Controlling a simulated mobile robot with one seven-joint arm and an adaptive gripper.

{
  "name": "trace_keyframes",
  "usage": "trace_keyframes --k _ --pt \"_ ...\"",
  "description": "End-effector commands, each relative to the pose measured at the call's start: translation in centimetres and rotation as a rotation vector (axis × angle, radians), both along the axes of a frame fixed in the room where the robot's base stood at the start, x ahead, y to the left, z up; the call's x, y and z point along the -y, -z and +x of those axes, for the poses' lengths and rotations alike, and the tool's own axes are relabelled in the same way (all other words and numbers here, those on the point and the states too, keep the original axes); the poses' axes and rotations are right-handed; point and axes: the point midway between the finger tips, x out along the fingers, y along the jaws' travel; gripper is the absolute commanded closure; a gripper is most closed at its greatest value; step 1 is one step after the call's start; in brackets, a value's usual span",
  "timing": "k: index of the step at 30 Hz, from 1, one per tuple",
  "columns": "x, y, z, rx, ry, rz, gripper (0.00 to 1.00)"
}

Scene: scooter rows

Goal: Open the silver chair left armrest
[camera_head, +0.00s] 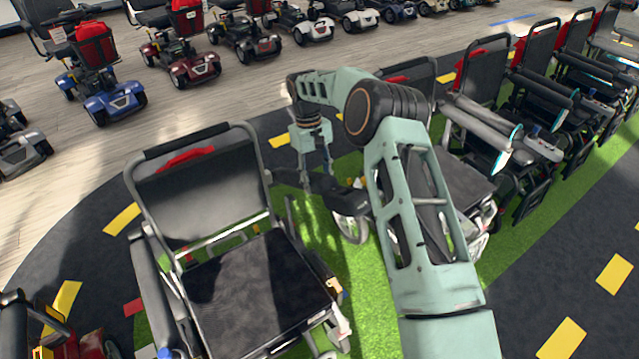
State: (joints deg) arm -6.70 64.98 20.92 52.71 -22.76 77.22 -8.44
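A wheelchair-like chair (237,275) with a black seat, black back and silver-grey frame stands at left centre, facing me. A long grey armrest (153,282) runs along its picture-left side. A second chair (465,180) stands to the right, partly hidden behind my arm. I cannot tell which chair is the task's silver one. My gripper (318,172) points down between the two chairs, close to a dark armrest-like part (346,199). Whether they touch is unclear. The fingers blend with dark parts, so their opening is not readable.
More folding chairs (575,85) stand in a row at the right. Mobility scooters (97,70) line the back. A green strip (375,290) runs under the chairs. Dark floor with yellow marks (565,338) is clear at lower right.

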Motion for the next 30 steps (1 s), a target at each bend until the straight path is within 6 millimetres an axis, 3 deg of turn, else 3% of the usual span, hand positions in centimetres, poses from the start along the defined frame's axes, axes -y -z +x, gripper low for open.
trace_keyframes --k 9,30 --pt "-0.7 -1.4 0.9 -0.029 -0.001 -0.022 1.00" --pt "-0.8 -1.8 1.3 -0.045 0.000 -0.032 1.00"
